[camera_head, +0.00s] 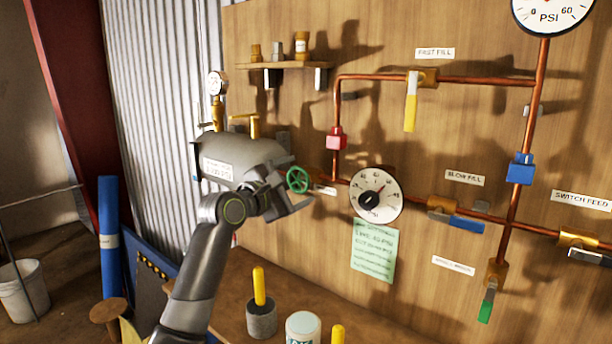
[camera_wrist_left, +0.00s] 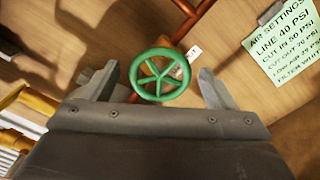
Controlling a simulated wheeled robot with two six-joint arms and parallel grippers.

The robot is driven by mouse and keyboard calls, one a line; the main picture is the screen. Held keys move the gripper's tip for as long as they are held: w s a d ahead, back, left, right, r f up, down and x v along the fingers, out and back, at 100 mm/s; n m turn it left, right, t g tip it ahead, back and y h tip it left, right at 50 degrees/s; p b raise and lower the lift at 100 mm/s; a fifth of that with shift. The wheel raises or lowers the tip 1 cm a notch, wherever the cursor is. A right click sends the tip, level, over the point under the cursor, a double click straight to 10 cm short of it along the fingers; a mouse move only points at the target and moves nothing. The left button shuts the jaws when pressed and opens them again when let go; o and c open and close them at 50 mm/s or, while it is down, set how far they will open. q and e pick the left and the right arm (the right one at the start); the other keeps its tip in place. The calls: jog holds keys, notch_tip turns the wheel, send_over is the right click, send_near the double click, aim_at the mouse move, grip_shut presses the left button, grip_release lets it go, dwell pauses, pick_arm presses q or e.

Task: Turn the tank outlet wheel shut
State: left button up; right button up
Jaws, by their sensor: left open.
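The tank outlet wheel is a green spoked handwheel (camera_head: 297,180) on the copper line at the right end of the grey tank (camera_head: 240,150). In the left wrist view the green wheel (camera_wrist_left: 160,75) lies between the two fingers, with a gap on each side. My left gripper (camera_head: 288,198) is at the wheel, open, its fingers spread to either side in the wrist view (camera_wrist_left: 160,90). The wrist view does not show clearly whether the fingers reach level with the rim. My right gripper is in neither view.
A round dial (camera_head: 377,195) and a green note (camera_head: 374,251) are on the wooden panel right of the wheel. A yellow-handled valve (camera_head: 411,100) hangs above, a blue-handled one (camera_head: 467,224) farther right. A can (camera_head: 303,328) and a yellow-handled tool (camera_head: 259,287) stand on the bench below.

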aim_at(298, 181)
pick_arm(q)
jog(key=shift+x, duration=2.05)
jog(key=c, duration=1)
jog(key=shift+o, duration=0.2)
jog(key=shift+m+p, duration=0.3)
jog(key=shift+p, duration=0.1)
jog(key=shift+m+p, duration=0.3)
jog(key=shift+m, duration=0.9)
jog(key=shift+f+m+p, duration=0.1)
jog(key=shift+m+p, duration=0.25)
jog(key=shift+m, duration=1.65)
